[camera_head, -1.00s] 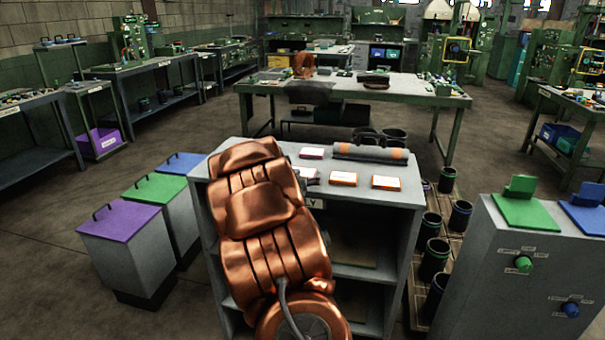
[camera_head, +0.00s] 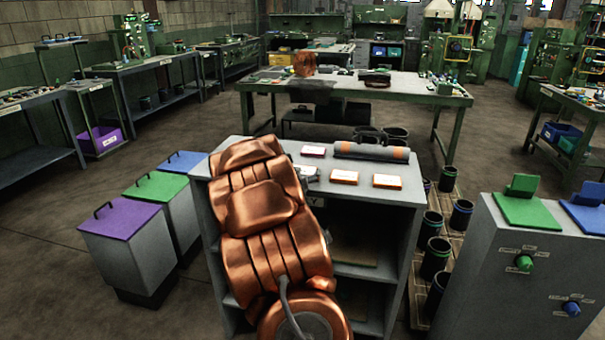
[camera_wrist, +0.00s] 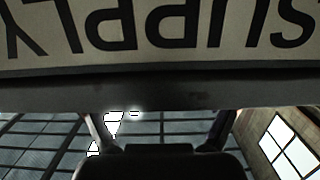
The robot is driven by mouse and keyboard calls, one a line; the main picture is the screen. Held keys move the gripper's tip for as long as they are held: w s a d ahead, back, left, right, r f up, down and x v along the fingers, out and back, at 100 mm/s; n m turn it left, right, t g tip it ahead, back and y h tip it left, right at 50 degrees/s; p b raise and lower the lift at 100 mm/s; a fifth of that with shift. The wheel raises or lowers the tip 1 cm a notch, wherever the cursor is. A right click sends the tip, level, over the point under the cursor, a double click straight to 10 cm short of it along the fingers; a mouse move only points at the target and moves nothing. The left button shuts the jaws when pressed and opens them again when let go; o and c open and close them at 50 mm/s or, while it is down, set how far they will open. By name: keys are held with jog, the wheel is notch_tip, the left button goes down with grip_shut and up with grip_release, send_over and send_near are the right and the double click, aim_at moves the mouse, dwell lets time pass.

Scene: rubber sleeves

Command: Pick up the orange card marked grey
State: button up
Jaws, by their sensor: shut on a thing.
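Two orange-edged cards with white tops lie on the grey supply cabinet's top: one left (camera_head: 344,177) and one right (camera_head: 387,181). A card with a pinkish edge (camera_head: 313,151) lies behind them. Their markings are too small to read.
The grey cabinet (camera_head: 410,197) has a SUPPLY sign (camera_wrist: 160,30), upside down in the wrist view. A grey roll (camera_head: 371,152) lies at its back. Lidded bins (camera_head: 125,250) stand left, a control box (camera_head: 470,270) right. A green workbench (camera_head: 420,92) stands behind.

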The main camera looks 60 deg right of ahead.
jog(key=shift+r, duration=1.6)
jog(key=shift+a+r+b, duration=0.15)
jog(key=shift+a+b, duration=0.05)
jog(key=shift+b, duration=0.15)
jog(key=f+b+v, duration=0.1)
jog(key=b+v, duration=0.1)
jog(key=v, duration=1.3)
jog(key=shift+s+a, duration=0.25)
jog(key=shift+a, duration=0.1)
